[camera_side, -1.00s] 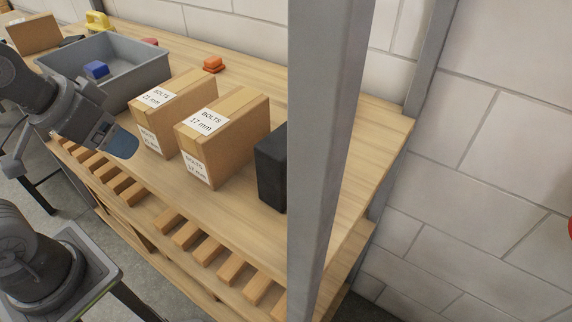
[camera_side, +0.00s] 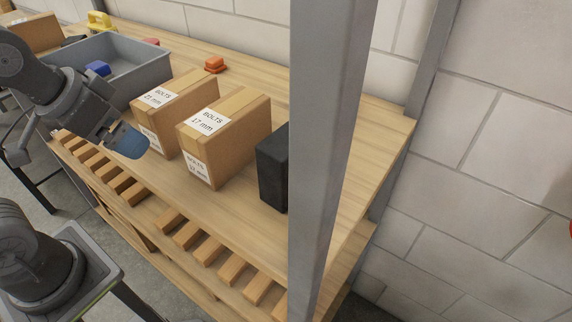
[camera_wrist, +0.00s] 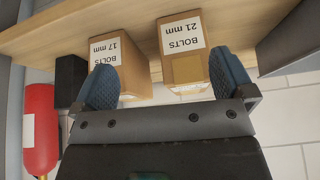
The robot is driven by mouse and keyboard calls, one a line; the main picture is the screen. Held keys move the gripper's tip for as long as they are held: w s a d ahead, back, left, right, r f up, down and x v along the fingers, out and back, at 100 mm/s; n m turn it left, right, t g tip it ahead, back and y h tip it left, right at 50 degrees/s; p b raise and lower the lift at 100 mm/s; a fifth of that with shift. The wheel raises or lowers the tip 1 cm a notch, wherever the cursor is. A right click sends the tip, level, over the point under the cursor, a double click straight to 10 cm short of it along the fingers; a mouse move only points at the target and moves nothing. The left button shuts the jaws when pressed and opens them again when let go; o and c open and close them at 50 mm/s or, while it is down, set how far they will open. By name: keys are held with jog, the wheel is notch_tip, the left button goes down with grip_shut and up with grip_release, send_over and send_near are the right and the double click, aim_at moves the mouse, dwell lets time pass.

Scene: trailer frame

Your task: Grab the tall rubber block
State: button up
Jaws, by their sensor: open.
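The tall rubber block (camera_side: 272,172) is black and stands upright on the wooden workbench. In the side view a grey post hides its right part. It also shows in the wrist view (camera_wrist: 69,84), left of the 17 mm bolts box and partly behind my gripper. My gripper (camera_side: 131,140) is at the left in the side view, in front of the 21 mm bolts box and well apart from the block. In the wrist view its blue fingers (camera_wrist: 163,78) are spread wide, with nothing held between them.
Two cardboard boxes, the 21 mm bolts box (camera_side: 178,104) and the 17 mm bolts box (camera_side: 232,140), stand between my gripper and the block. A grey bin (camera_side: 140,72) is at the left. The grey post (camera_side: 325,150) rises near the block. A red extinguisher (camera_wrist: 40,130) shows below.

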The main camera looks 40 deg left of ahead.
aim_at(286, 138)
jog(key=w+d+r+m, duration=0.1)
jog(key=w+d+m, duration=0.1)
jog(key=d, duration=0.1)
jog(key=w+d+r+m+g, duration=0.1)
jog(key=w+d+m, duration=0.2)
jog(key=w+d+r+m+h, duration=0.1)
jog(key=w+d+r+m, duration=0.1)
jog(key=d+m, duration=0.1)
jog(key=shift+w+d, duration=0.1)
jog(key=shift+w, duration=0.1)
jog(key=w+d+m+g, duration=0.1)
jog(key=d+m, duration=0.2)
jog(key=d, duration=0.1)
jog(key=w+d+m+g, duration=0.1)
jog(key=w+d+m, duration=0.1)
jog(key=d+m, duration=0.1)
jog(key=w+d+f+m+g, duration=0.1)
jog(key=d+m, duration=0.1)
jog(key=d, duration=0.4)
jog(key=shift+w+m, duration=0.25)
jog(key=shift+m, duration=0.15)
jog(key=shift+w+d+f+m+g+y, duration=0.2)
jog(key=shift+f+m+g+y, duration=0.35)
jog(key=shift+g, duration=0.25)
jog(key=shift+f, duration=2.35)
jog(key=c, duration=1.2)
